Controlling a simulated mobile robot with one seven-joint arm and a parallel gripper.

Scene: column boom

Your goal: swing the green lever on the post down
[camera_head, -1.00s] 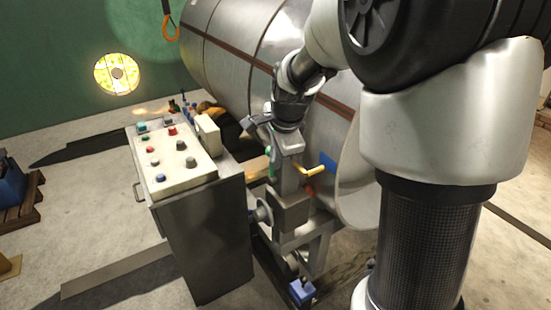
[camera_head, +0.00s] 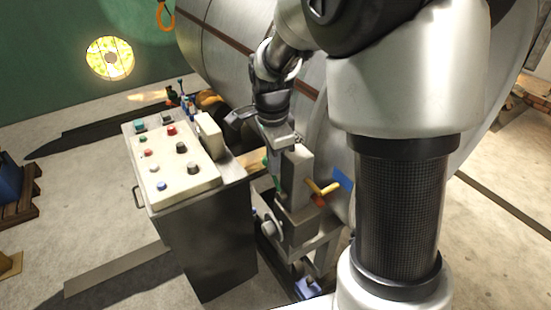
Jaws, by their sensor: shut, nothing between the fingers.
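The grey post (camera_head: 298,168) stands on the column unit just right of the control cabinet. The green lever is mostly hidden behind my gripper; a small green part (camera_head: 281,190) shows low at the post's left side. My gripper (camera_head: 276,172) points down along the left side of the post, close to the green part. It looks shut and empty. Whether it touches the lever I cannot tell.
A yellow handle (camera_head: 325,188) with a red part below it sticks out right of the post. The control cabinet (camera_head: 205,240) with its sloped button panel stands close on the left. A large metal cylinder (camera_head: 225,45) fills the space behind. Open floor lies further left.

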